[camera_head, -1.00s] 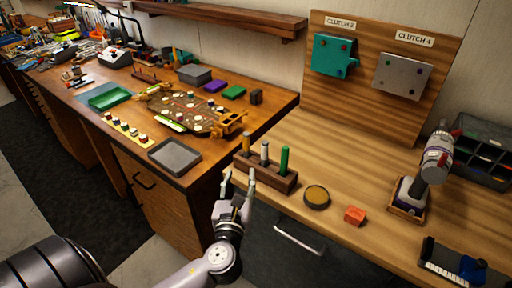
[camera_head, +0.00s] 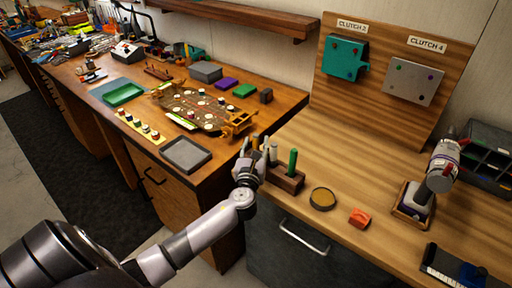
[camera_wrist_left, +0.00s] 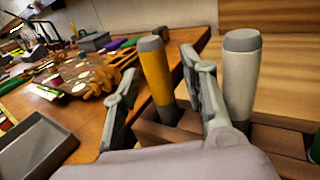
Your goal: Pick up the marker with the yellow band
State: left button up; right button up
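The marker with the yellow band (camera_wrist_left: 160,78) has a grey cap and stands tilted in a wooden holder (camera_wrist_left: 285,140). In the head view the marker (camera_head: 255,142) is mostly hidden by my left gripper (camera_head: 251,152). In the left wrist view my left gripper (camera_wrist_left: 165,100) is open, with one finger on each side of the yellow marker. The right finger lies between it and a white marker (camera_wrist_left: 240,78) with a grey cap. I cannot tell if either finger touches the yellow marker. A green marker (camera_head: 292,162) stands at the holder's right end.
A round dark tin (camera_head: 322,198) and an orange block (camera_head: 360,218) lie right of the holder. A grey tray (camera_head: 186,154) and a game board (camera_head: 205,108) lie on the left bench. The wooden top behind the holder is clear.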

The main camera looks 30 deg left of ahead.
pick_arm(q)
jog(key=shift+w+a, duration=0.1)
jog(key=shift+w, duration=0.1)
jog(key=shift+s, duration=0.1)
jog(key=shift+c, duration=0.5)
grip_shut()
